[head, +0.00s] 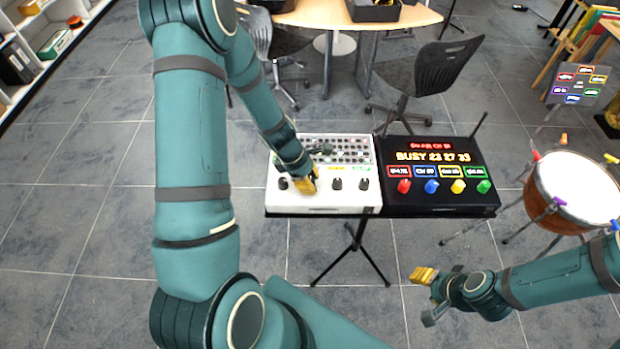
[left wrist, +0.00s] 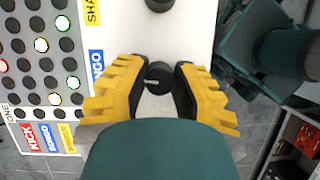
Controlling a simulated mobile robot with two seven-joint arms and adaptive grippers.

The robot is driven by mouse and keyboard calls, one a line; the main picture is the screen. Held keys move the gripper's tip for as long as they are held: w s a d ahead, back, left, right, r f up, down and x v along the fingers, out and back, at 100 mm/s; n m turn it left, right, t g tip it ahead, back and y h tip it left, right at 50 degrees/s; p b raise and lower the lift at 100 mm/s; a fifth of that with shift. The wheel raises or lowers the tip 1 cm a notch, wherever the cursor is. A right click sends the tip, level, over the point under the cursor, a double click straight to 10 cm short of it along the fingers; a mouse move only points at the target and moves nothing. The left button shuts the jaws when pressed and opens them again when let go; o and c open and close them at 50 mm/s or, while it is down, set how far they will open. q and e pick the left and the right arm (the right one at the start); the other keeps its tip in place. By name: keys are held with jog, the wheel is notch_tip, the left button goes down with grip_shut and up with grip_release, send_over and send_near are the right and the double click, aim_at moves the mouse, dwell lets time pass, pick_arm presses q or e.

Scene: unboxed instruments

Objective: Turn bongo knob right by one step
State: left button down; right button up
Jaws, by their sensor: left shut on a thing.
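The white drum machine panel (head: 320,203) stands on a stand and has a row of black knobs along its front. My left gripper (head: 306,184) is down on the second knob from the left and hides it in the head view. In the left wrist view, the black bongo knob (left wrist: 159,78) sits between the yellow fingers of the left gripper (left wrist: 158,82), which is shut on it. A light mark shows on its top. A blue label (left wrist: 97,64) ending in "NGO" is beside it. My right gripper (head: 425,276) hangs at lower right, away from the panel; its finger opening is unclear.
A black unit (head: 432,203) with a lit display and red, blue, yellow and green knobs adjoins the panel on the right. A drum (head: 575,190) stands further right. Another panel knob (head: 337,184) is close right of my left gripper.

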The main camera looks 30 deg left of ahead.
pick_arm(q)
jog(key=shift+m+g+p, duration=0.4)
jog(key=shift+m+p, duration=0.1)
jog(key=shift+m, duration=0.5)
jog(key=shift+m+g+h+p, duration=0.3)
jog(key=shift+m+g, duration=0.1)
jog(key=shift+m, duration=0.7)
jog(key=c, duration=0.7)
grip_release()
jog(key=shift+c, duration=0.2)
jog(key=v, duration=1.2)
jog(key=shift+d, duration=0.1)
